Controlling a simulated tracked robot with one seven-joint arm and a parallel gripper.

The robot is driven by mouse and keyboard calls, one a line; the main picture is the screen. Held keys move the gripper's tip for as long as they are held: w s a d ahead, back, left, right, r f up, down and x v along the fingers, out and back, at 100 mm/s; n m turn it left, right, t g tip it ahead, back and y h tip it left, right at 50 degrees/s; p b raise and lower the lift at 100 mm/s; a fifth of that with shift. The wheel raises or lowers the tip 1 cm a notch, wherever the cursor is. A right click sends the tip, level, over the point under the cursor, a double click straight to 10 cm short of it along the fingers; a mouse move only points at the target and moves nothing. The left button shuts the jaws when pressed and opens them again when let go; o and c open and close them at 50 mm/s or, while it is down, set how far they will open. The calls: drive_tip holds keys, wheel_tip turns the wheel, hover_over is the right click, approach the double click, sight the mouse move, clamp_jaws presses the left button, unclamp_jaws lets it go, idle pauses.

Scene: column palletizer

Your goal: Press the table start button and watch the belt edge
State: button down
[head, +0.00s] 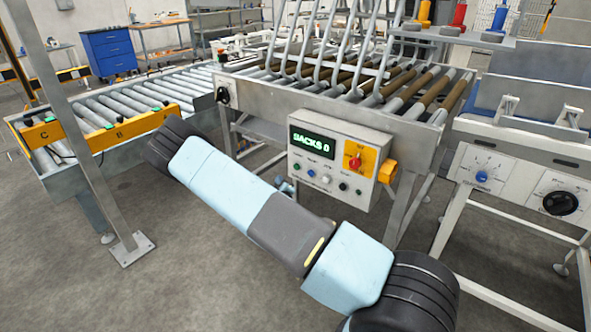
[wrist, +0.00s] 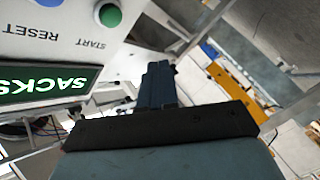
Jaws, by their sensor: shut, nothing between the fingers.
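The control box (head: 333,160) hangs on the front of the roller table (head: 390,115); its green display (head: 312,148) reads "SACKS 0". In the wrist view the box appears upside down, with the green button (wrist: 109,14) beside the label START and a blue button by RESET. My gripper (wrist: 158,70) is shut and empty, beside the panel and apart from the green button in that picture. No distinct belt edge can be made out; brown and grey rollers show on the table.
A red knob on a yellow plate (head: 356,160) is on the box's right. A roller conveyor (head: 120,105) with a yellow lettered strip runs left. A grey post (head: 85,150) stands at left. Another machine (head: 520,180) with dials is at right. The floor in front is clear.

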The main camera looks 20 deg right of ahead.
drive_tip(key=w+d, duration=0.4)
drive_tip(key=d, duration=0.1)
drive_tip(key=shift+d, duration=0.35)
drive_tip(key=shift+w+d, duration=0.15)
idle(1.9)
drive_tip(key=shift+w+d+r, duration=0.1)
drive_tip(key=shift+w+d, duration=0.05)
drive_tip(key=shift+d, duration=0.05)
drive_tip(key=shift+w+d, duration=0.3)
drive_tip(key=shift+d, duration=0.1)
idle(1.3)
drive_tip(key=shift+s+a, duration=0.1)
drive_tip(key=shift+a, duration=0.05)
drive_tip(key=shift+s+a, duration=0.5)
drive_tip(key=shift+a, duration=0.1)
drive_tip(key=shift+a, duration=0.1)
drive_tip(key=s+a, duration=0.1)
drive_tip(key=a, duration=0.1)
drive_tip(key=s+a, duration=0.2)
idle(0.5)
